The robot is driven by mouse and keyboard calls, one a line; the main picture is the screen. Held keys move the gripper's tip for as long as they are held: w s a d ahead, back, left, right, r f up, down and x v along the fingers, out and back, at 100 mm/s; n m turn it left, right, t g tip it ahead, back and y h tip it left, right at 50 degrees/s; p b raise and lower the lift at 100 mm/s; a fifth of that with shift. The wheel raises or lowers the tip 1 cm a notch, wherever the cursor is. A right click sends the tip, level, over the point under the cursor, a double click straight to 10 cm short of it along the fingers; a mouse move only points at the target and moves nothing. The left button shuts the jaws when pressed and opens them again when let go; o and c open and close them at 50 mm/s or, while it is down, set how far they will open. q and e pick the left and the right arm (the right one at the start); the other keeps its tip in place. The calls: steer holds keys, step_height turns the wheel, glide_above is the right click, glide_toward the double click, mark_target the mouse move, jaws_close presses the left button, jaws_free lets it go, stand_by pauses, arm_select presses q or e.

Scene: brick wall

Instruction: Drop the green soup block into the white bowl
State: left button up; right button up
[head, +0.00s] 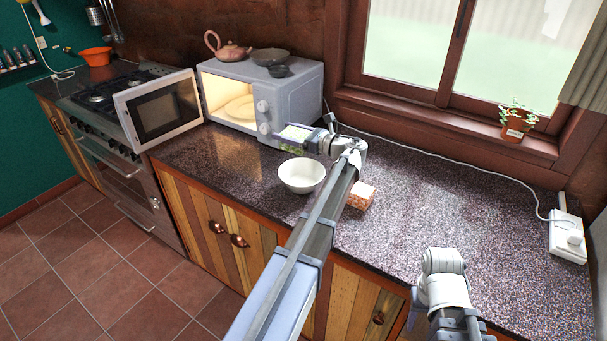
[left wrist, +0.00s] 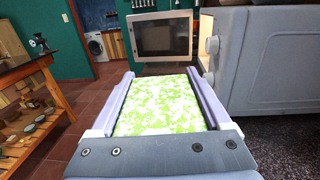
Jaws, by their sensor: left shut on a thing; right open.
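The green soup block (head: 292,147), mottled green and white, is held in my left gripper (head: 296,138). In the left wrist view the block (left wrist: 160,103) fills the space between the two fingers. The white bowl (head: 302,177) stands upright on the dark speckled counter, just below the gripper in the head view. The block is apart from the bowl, in the air towards the microwave side. The bowl's visible inside looks empty. Part of my right arm shows at the bottom right of the head view, but its fingers do not show.
An orange-and-white block (head: 361,196) lies on the counter right of the bowl, partly behind my left arm. A microwave (head: 292,98) with its door (head: 158,108) open stands behind left. A socket box (head: 567,238) and cable lie at right. The right counter is mostly clear.

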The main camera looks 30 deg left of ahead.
arm_select(q)
steer(key=shift+f, duration=0.15)
step_height(320, 180, down, 6)
steer(key=b, duration=0.6)
steer(key=o, duration=1.5)
steer(key=shift+o, duration=0.2)
steer(key=d, duration=0.7)
steer(key=shift+d, duration=0.4)
steer(key=shift+s, duration=0.1)
